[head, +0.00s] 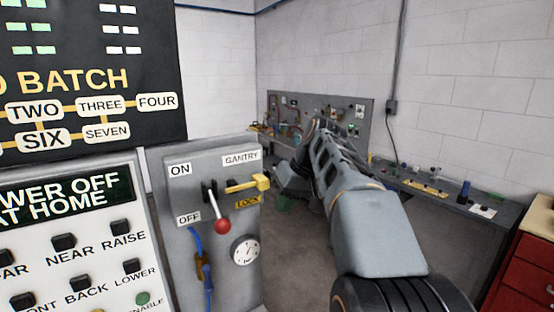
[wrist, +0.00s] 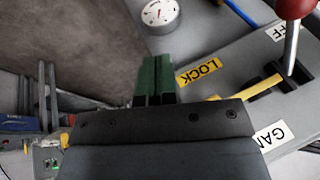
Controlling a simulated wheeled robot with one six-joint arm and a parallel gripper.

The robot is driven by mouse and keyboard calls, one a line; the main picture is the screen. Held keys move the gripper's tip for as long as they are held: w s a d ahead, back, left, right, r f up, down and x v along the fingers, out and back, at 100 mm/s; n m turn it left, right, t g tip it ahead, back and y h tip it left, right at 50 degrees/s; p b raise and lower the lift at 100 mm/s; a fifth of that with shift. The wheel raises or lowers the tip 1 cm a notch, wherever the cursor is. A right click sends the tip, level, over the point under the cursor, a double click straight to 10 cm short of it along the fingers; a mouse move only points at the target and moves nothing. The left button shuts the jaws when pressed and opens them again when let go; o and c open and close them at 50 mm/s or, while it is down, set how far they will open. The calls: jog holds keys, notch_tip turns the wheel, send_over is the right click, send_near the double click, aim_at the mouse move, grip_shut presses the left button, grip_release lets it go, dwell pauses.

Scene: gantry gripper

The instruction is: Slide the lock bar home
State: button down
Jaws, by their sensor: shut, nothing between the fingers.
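The yellow lock bar (head: 243,186) lies across the grey switch box beside the lever slot, above the LOCK label. It has a raised block at its right end. In the wrist view the bar (wrist: 262,87) runs from the slot towards my gripper, whose body hides its other end. The lever with a red knob (head: 222,226) hangs down towards OFF; its knob (wrist: 295,8) shows at the wrist view's top right. My gripper (wrist: 155,75) has green fingers shut together and empty, beside the LOCK label. In the head view my gripper (head: 285,205) is right of the box, apart from the bar.
A round gauge (head: 245,251) and a blue cable (head: 207,278) are on the box's lower front. A button panel (head: 75,245) stands at left under a dark batch board (head: 85,65). A bench (head: 440,200) with small items lines the back wall. A red cabinet (head: 530,262) is at right.

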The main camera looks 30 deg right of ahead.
aim_at(260, 182)
jog(key=d+r+n+y+p, duration=0.2)
jog(key=d+r+p, duration=0.2)
jog(key=d+r, duration=0.65)
jog(key=w+a+f+b, duration=0.2)
jog(key=a+f, duration=0.3)
jog(key=a, duration=0.5)
jog(key=shift+w+a+n+t+b, duration=0.3)
jog(key=shift+w+n+t, duration=0.05)
jog(key=shift+n+t, duration=0.05)
